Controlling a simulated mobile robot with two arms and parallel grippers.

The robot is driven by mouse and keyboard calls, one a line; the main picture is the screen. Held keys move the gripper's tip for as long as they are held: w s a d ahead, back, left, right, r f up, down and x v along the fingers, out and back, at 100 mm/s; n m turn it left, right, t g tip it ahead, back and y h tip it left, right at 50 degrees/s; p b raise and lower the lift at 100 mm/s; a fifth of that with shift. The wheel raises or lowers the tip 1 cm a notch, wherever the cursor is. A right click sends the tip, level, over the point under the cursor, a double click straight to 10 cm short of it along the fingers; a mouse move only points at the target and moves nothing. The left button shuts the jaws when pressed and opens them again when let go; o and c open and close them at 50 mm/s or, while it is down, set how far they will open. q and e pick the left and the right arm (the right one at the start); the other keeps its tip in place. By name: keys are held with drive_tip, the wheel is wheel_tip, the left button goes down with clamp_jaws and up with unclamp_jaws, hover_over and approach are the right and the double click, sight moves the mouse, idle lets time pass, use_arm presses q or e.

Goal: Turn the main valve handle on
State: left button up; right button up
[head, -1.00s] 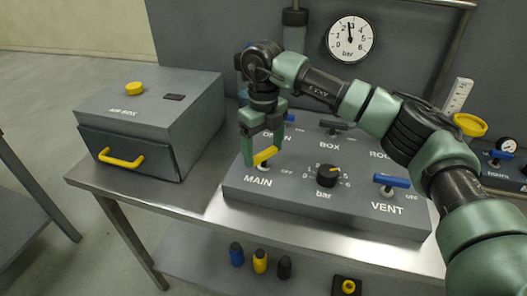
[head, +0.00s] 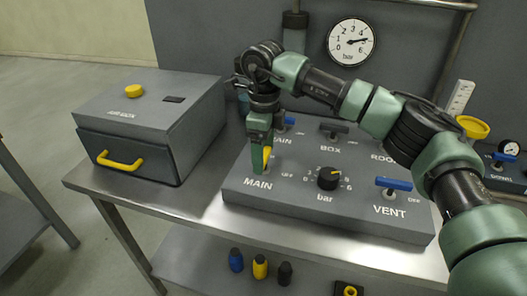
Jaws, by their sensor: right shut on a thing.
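The main valve handle (head: 267,156) is yellow and sits above the MAIN label at the left end of the grey valve panel (head: 330,215). It points away from the front edge, and part of it is hidden behind a finger. My right gripper (head: 262,162) reaches down from above and is shut on this handle. My left gripper is not in the head view.
A black regulator knob (head: 328,178) and a blue VENT handle (head: 394,184) are on the same panel.

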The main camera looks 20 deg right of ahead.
drive_tip(key=shift+r, duration=0.1)
drive_tip(key=o, duration=1.4)
drive_tip(key=shift+c, duration=0.2)
wheel_tip(320, 180, up, 8)
drive_tip(key=shift+f+b, duration=0.1)
drive_tip(key=shift+b, duration=0.45)
